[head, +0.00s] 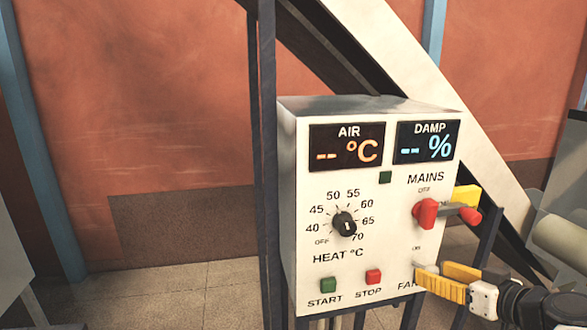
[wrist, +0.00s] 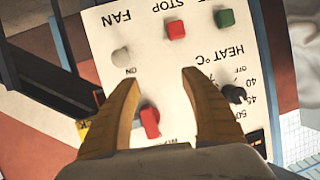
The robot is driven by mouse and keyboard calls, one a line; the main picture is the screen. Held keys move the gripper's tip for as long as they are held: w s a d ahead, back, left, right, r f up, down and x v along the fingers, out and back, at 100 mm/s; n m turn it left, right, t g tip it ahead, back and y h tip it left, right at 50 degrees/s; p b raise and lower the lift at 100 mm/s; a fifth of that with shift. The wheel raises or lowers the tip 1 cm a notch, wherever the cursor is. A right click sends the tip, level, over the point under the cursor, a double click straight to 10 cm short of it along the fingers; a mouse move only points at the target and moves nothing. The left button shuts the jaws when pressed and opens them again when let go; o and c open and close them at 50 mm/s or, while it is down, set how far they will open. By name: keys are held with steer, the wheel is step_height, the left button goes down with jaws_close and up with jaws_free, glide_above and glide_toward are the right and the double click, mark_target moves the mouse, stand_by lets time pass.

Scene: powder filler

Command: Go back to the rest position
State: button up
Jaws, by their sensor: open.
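My gripper (head: 431,274) has yellow fingers and is open and empty. In the head view it is at the lower right of the white control box (head: 310,200), by the FAN label. In the wrist view its fingers (wrist: 161,78) stand apart in front of the panel, with a grey round fan switch (wrist: 122,57) beyond the left fingertip. Part of the fan area is hidden by my gripper in the head view.
The box has a black heat dial (head: 345,223), a green start button (head: 328,285) and a red stop button (head: 373,277). The AIR display (head: 347,147) and DAMP display (head: 427,142) show dashes. A dark post (head: 266,150) stands at left; floor beyond it is clear.

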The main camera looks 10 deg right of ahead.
steer(key=s+a+f+g+b, duration=0.35)
steer(key=a+f, duration=0.55)
steer(key=a, duration=0.3)
steer(key=s+a+f+m+g+h+b, duration=0.1)
steer(key=s+a+f+g+h+b, duration=0.1)
steer(key=s+a+f+b, duration=0.3)
steer(key=s+a+f+h, duration=0.1)
steer(key=s, duration=0.2)
steer(key=shift+s+f+m+g+b, duration=0.2)
steer(key=shift+f+m+g+b, duration=0.1)
steer(key=shift+f+g+b, duration=0.1)
